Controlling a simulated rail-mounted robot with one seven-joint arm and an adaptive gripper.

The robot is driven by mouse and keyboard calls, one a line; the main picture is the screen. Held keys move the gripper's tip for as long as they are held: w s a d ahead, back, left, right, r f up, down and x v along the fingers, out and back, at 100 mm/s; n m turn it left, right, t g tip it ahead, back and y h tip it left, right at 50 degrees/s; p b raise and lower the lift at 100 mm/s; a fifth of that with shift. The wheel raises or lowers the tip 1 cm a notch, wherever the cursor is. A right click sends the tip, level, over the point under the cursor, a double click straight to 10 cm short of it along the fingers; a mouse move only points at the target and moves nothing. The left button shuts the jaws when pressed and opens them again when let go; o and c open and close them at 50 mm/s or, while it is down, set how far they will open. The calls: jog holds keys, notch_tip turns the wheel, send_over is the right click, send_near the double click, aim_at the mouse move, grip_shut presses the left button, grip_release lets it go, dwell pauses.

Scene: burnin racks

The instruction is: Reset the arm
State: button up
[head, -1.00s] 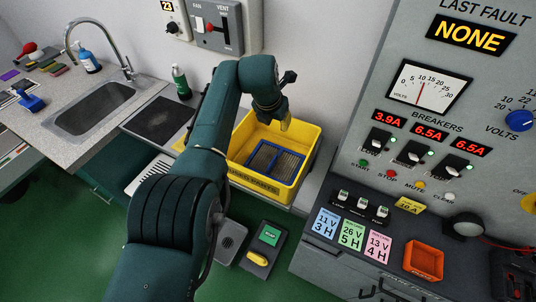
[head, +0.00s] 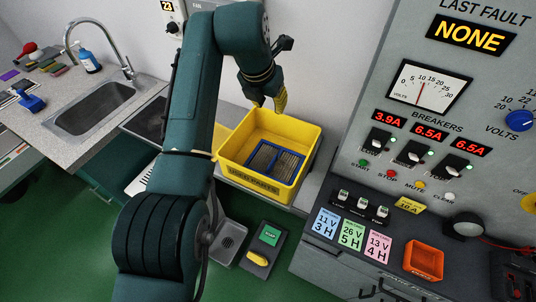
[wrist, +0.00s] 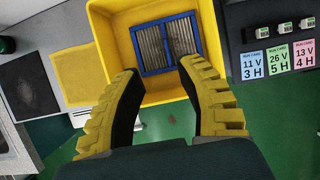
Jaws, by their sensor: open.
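My arm reaches up from the bottom of the head view and bends down over a yellow bin (head: 232,150). My gripper (head: 267,106) hangs above the back part of the bin, pointing down. In the wrist view its two yellow ribbed fingers (wrist: 165,75) stand apart with nothing between them. Below them, inside the bin, lies a blue-framed grille (head: 275,160), which also shows in the wrist view (wrist: 165,45).
The breaker panel (head: 420,140) stands close on the right, with an orange tray (head: 424,260) on its ledge. A sink (head: 92,106) and tap are on the left. A wall box (head: 203,5) is behind my arm.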

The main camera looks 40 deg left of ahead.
dwell(0.3)
jog(key=w+d+f+m, duration=0.2)
jog(key=w+d+f, duration=0.15)
jog(key=d, duration=0.45)
jog(key=w+d+f+m+t+h, duration=0.15)
jog(key=d+f, duration=0.25)
jog(key=d, duration=0.4)
jog(key=w+d+f+m+g, duration=0.1)
jog(key=w+d+f+m, duration=0.15)
jog(key=d, duration=0.45)
jog(key=s+d+r+m+t, duration=0.1)
jog(key=d+r+m+t, duration=0.2)
jog(key=d+m, duration=0.35)
jog(key=s+d+r+m+t, duration=0.1)
jog(key=d+r+m+t, duration=0.3)
jog(key=d, duration=0.4)
jog(key=s+d+r+m+t, duration=0.2)
jog(key=s+r+m+t, duration=0.3)
jog(key=s+r+m, duration=0.5)
jog(key=s+d+r+m+t, duration=0.2)
jog(key=s+r+m+t, duration=0.4)
jog(key=r+m, duration=0.65)
notch_tip(320, 180, up, 27)
jog(key=m+p, duration=0.1)
jog(key=p, duration=2.5)
jog(key=shift+s+f+g, duration=0.2)
jog(key=shift+s+g, duration=0.15)
